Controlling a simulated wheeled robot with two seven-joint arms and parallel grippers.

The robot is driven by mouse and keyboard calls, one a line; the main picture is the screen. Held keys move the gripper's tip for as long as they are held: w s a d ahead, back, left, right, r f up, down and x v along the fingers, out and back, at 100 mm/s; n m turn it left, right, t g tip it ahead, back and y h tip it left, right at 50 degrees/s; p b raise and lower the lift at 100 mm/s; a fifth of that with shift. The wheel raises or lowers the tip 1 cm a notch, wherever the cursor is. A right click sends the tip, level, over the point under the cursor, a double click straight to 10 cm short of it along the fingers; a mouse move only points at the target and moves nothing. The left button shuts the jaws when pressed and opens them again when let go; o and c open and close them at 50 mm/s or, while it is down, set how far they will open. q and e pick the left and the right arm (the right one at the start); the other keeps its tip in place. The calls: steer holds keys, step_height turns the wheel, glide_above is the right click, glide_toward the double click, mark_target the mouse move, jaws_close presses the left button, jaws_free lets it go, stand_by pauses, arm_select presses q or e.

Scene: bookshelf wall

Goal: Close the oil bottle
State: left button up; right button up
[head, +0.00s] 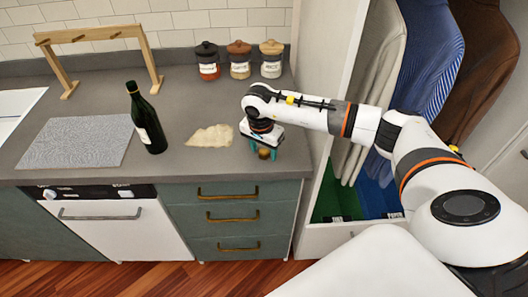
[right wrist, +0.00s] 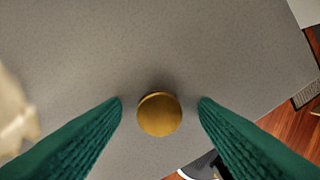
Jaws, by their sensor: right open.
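The dark green oil bottle (head: 146,120) stands upright on the grey counter, left of the middle in the head view. Whether its mouth is covered is too small to tell. A round, golden-brown cork or cap (head: 264,153) sits on the counter near its front edge; it also shows in the right wrist view (right wrist: 159,114). My right gripper (head: 264,155) points down over this cork, with its green fingers open on either side. In the right wrist view the fingertips (right wrist: 160,101) stand apart from the cork, with a gap on both sides. My left gripper is not in view.
A crumpled beige cloth (head: 210,136) lies between bottle and right gripper. A grey mat (head: 78,142), a wooden rack (head: 98,37) and several labelled jars (head: 239,60) are also on the counter (head: 190,178). A wardrobe wall (head: 325,60) rises at right.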

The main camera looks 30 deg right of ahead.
mark_target(264, 152)
steer(key=c, duration=1)
steer(key=shift+c, duration=0.2)
step_height(264, 152, up, 10)
steer(key=b, duration=0.2)
steer(key=shift+b, duration=0.3)
